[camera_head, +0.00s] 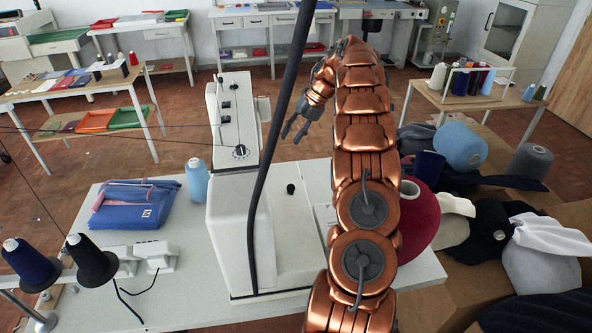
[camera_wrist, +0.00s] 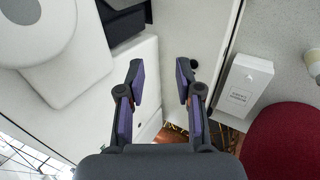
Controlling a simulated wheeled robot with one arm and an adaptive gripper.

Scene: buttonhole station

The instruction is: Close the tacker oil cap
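The white tacker machine (camera_head: 232,215) stands on the grey table in the head view, and part of its white body (camera_wrist: 88,60) shows in the wrist view. A small black knob (camera_head: 290,188) stands up from its flat white bed; I cannot tell whether it is the oil cap or whether it is open. My gripper (camera_head: 293,132) is raised above and behind the bed, apart from the machine. In the wrist view my gripper (camera_wrist: 160,78) has its two purple-padded fingers spread, with nothing between them. A small dark piece shows just beside the right fingertip.
A maroon thread cone (camera_head: 420,215) stands right of the machine. A folded blue pouch (camera_head: 133,206) and a light blue spool (camera_head: 197,180) are to its left. A dark pole (camera_head: 268,190) crosses in front. A small white box (camera_wrist: 244,86) lies right of my fingers.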

